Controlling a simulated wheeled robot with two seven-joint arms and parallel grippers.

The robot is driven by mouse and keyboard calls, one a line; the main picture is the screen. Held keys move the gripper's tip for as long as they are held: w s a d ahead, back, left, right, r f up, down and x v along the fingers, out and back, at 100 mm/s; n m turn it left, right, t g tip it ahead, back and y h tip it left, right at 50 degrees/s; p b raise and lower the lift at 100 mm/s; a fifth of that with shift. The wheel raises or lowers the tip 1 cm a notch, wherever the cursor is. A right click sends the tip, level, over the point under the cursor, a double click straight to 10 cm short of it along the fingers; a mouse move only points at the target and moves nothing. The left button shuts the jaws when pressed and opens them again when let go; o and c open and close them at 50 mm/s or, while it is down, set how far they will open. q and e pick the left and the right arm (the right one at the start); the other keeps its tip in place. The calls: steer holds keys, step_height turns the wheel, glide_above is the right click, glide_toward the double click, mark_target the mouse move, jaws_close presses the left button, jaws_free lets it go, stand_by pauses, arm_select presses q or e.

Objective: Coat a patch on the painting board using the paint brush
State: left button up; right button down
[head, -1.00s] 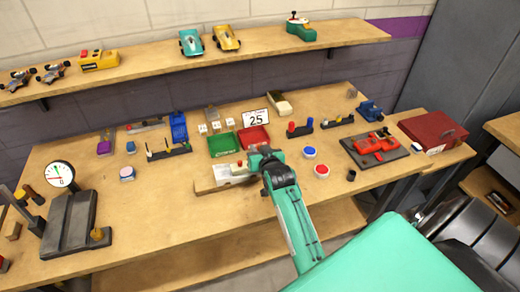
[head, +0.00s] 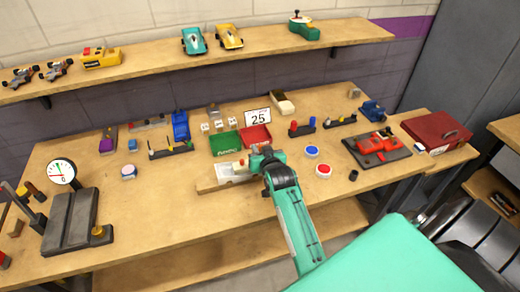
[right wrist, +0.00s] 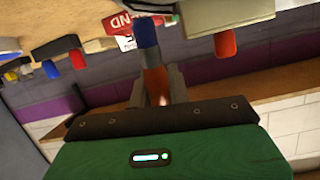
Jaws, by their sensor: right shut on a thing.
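The painting board (head: 206,188), a pale wooden board with a whitish panel on it, lies near the middle of the table. My right gripper (head: 250,163) is at the board's upper right in the head view; its arm hides that end of the board. In the right wrist view the gripper (right wrist: 158,88) is shut on a reddish handle with a blue-grey end, seemingly the paint brush (right wrist: 154,80). Its bristles are not plain to see, and I cannot tell whether it touches the board. My left gripper is not in view.
A gauge stand (head: 72,220) is at far left.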

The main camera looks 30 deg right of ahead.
steer(key=shift+a+f, duration=0.15)
steer(key=shift+f, duration=0.4)
